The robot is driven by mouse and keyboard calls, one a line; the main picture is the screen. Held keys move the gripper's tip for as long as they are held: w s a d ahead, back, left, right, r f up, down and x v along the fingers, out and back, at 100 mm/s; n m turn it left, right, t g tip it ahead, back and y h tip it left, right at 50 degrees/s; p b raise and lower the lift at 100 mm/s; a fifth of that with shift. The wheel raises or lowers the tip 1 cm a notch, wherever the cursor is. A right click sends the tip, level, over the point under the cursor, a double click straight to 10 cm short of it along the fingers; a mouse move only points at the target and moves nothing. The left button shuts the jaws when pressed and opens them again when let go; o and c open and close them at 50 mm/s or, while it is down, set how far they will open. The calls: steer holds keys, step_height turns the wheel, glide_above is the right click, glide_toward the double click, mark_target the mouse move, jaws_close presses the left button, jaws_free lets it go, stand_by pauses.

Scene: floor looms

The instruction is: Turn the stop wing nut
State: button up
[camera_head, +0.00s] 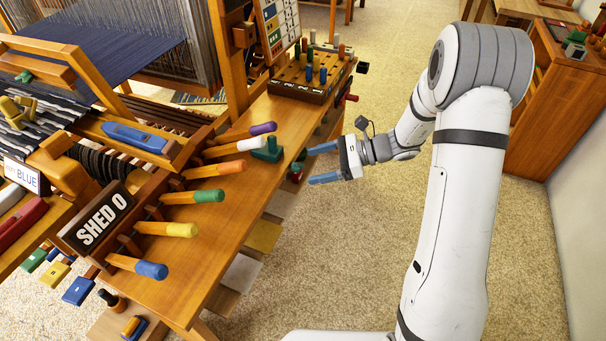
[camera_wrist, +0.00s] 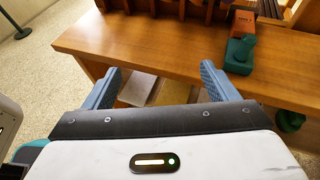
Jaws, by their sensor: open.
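My gripper (camera_head: 324,163) is open and empty beside the front edge of the wooden loom bench, its blue fingers pointing toward the edge. The fingers also show in the wrist view (camera_wrist: 160,72), spread apart with the bench edge ahead. A green block with a raised knob (camera_head: 268,151) sits on the bench top; it also shows in the wrist view (camera_wrist: 239,56). A dark green knob (camera_wrist: 290,120) hangs at the bench front, right of the fingers. I cannot tell for certain which green part is the stop wing nut. The fingers touch neither.
Several colour-tipped levers (camera_head: 195,197) project over the bench beside the "SHED 0" sign (camera_head: 97,219). A peg rack (camera_head: 311,75) stands farther back on the bench. Pale and yellow panels (camera_head: 264,236) show below the bench edge. The carpet (camera_head: 340,255) right of the bench is open.

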mark_target(301, 168)
steer(key=w+d+f+m+t+y+b, duration=0.1)
steer(key=w+f+m+t+y+b, duration=0.15)
steer(key=w+f+m, duration=0.4)
steer(key=w+d+f+m+t+y+b, duration=0.1)
steer(key=w+f+m+t+b, duration=0.2)
steer(key=f, duration=0.6)
steer(key=shift+t+h, duration=0.25)
steer(key=shift+t, duration=0.3)
steer(key=x, duration=0.7)
steer(key=shift+w+a+f, duration=0.1)
steer(key=shift+w+a, duration=0.05)
steer(key=shift+w, duration=0.35)
steer(key=c, duration=0.9)
steer(key=shift+c, duration=0.5)
